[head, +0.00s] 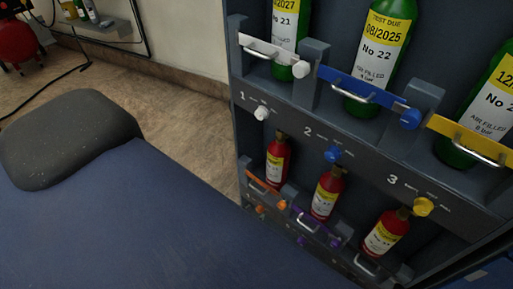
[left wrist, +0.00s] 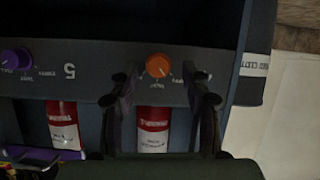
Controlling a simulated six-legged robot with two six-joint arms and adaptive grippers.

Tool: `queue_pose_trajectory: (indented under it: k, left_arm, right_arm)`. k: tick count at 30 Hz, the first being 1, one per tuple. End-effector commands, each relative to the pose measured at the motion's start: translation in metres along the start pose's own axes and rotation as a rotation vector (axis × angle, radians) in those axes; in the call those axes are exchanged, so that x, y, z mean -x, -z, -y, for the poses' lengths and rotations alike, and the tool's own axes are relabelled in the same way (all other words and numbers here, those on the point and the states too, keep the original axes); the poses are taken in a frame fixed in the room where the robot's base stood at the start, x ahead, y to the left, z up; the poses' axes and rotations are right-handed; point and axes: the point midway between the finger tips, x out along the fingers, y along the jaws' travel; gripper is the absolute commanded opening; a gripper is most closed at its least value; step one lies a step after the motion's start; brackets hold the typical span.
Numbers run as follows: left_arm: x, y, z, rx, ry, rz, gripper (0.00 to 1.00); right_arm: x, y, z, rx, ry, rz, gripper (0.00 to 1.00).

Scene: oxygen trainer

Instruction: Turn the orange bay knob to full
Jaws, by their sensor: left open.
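The orange bay knob (left wrist: 158,66) is a round dial with a pale pointer mark on a grey panel in the left wrist view, which looks upside down. In the head view the orange knob (head: 260,210) is small and low on the rack, below an orange bar (head: 264,186). My left gripper (left wrist: 160,80) is open, its dark fingers on either side of the knob in the picture. A gap shows between each finger and the knob; how far it stands off I cannot tell. I cannot make out the left gripper in the head view. My right gripper is not in view.
A purple knob (left wrist: 16,60) sits left of the orange one. A red cylinder (left wrist: 153,128) lies between the fingers in the picture. Green cylinders (head: 378,45) and white, blue and yellow knobs fill the upper rack. A blue surface with a dark grey pad (head: 70,138) takes up the lower left.

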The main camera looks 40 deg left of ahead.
Motion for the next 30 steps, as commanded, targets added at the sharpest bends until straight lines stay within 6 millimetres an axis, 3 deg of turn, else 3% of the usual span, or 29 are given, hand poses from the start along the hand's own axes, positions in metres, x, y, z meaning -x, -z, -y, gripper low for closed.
queue_pose_trajectory:
  k: [6, 14, 30]
  left_arm:
    - [-0.016, 0.000, -0.003, -0.001, -0.002, 0.000, 0.48]
    - [-0.019, 0.002, -0.005, -0.001, -0.003, 0.001, 0.48]
    - [-0.018, 0.001, -0.005, -0.001, -0.002, 0.001, 0.04]
  right_arm:
    - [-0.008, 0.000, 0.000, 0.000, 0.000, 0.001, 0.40]
    - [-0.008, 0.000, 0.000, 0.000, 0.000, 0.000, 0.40]
    - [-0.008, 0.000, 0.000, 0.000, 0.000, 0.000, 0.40]
